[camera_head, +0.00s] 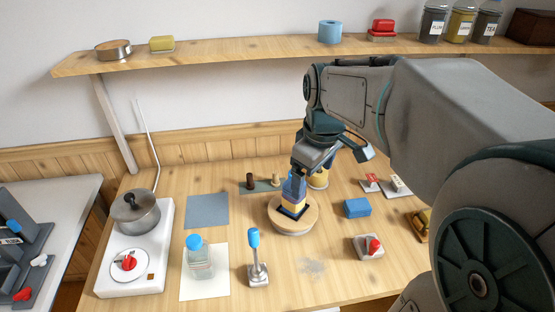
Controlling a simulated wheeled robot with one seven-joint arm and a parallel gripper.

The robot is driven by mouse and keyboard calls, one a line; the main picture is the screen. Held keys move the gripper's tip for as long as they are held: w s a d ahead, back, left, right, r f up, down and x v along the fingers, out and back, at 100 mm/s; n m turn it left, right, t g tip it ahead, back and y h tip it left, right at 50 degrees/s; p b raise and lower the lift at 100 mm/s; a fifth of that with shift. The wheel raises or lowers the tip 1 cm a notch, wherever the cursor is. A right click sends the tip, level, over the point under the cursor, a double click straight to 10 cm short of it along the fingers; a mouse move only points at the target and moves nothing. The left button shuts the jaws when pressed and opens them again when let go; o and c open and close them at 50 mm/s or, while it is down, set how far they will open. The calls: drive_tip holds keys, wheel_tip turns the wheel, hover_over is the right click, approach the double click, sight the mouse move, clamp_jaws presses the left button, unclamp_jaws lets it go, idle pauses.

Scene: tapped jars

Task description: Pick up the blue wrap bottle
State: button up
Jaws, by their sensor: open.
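A blue and yellow upright item (293,192), which may be the blue wrap bottle, stands on a dark square pad on a round wooden turntable (281,220). My gripper (300,172) is open and reaches down at the top of this item. The fingers and the item overlap in the picture, so I cannot tell whether they touch. A clear bottle with a blue cap (199,262) stands upright on a cream mat (218,288) at the front left, well apart from my gripper. I cannot make out a blue wrap on it.
A yellow-topped jar (318,178) stands close behind the turntable. A blue block (357,208) and a red-knobbed box (369,246) lie to the right. A blue-handled tap or lever (256,262) stands in front. A pot (136,214) sits on a white stove at left.

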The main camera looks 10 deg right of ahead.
drive_tip(key=w+d+f+n+g+y+b, duration=0.2)
drive_tip(key=w+f+n, duration=0.1)
drive_tip(key=w+n, duration=0.9)
drive_tip(key=f, duration=0.2)
drive_tip(key=w+f+m, duration=0.1)
drive_tip(key=f, duration=0.2)
drive_tip(key=w+a+f+m, duration=0.1)
drive_tip(key=f, duration=0.2)
drive_tip(key=shift+p, duration=0.35)
drive_tip(key=f, duration=0.1)
drive_tip(key=a+f, duration=0.1)
drive_tip(key=f, duration=0.2)
drive_tip(key=shift+s+a+p, duration=0.25)
drive_tip(key=shift+a+p, duration=0.1)
drive_tip(key=shift+p, duration=0.05)
drive_tip(key=shift+f, duration=0.45)
drive_tip(key=c, duration=1.3)
drive_tip(key=shift+c, duration=0.2)
